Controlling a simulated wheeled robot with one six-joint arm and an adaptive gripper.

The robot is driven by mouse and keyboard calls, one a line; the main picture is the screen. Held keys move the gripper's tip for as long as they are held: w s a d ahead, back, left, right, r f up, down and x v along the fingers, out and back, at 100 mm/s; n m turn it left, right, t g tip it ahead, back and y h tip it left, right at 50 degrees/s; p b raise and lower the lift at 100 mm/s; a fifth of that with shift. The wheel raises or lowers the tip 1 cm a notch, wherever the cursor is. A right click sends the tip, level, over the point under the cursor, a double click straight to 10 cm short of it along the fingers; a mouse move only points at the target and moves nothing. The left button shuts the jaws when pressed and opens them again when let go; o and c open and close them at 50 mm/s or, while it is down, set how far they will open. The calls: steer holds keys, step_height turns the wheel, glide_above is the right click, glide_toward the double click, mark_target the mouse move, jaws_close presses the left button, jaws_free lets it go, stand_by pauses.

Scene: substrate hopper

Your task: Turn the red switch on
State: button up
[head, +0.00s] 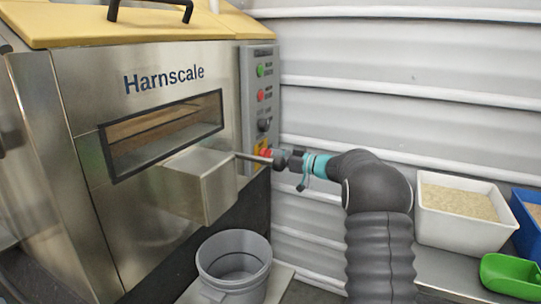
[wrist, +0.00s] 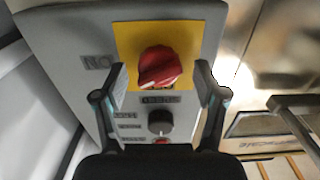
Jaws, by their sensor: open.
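The red switch (wrist: 160,68) is a red rotary knob on a yellow plate (wrist: 191,38) of the grey control panel. In the wrist view it sits between and just beyond the fingertips of my gripper (wrist: 166,84). My gripper is open, with one finger on each side of the knob; I cannot tell whether either touches it. In the head view the red switch (head: 266,153) is partly hidden by my gripper (head: 274,158), which reaches the panel from the right.
Above the switch in the head view are a black knob (head: 264,125), a red button (head: 261,95) and a green button (head: 261,70). A metal chute (head: 205,185) juts out left of my gripper, above a grey bucket (head: 233,262). White bin (head: 447,230) stands right.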

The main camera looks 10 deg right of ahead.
steer(key=shift+w+a, duration=0.15)
steer(key=shift+a, duration=0.05)
steer(key=c, duration=1.1)
steer(key=shift+f+b, duration=0.25)
steer(key=shift+b, duration=0.3)
steer(key=m+b, duration=0.3)
steer(key=b, duration=0.2)
steer(key=shift+m, duration=0.4)
steer(key=shift+r+m+b, duration=0.2)
steer(key=shift+m+b, duration=0.3)
steer(key=shift+m, duration=0.3)
steer(key=shift+a, duration=0.1)
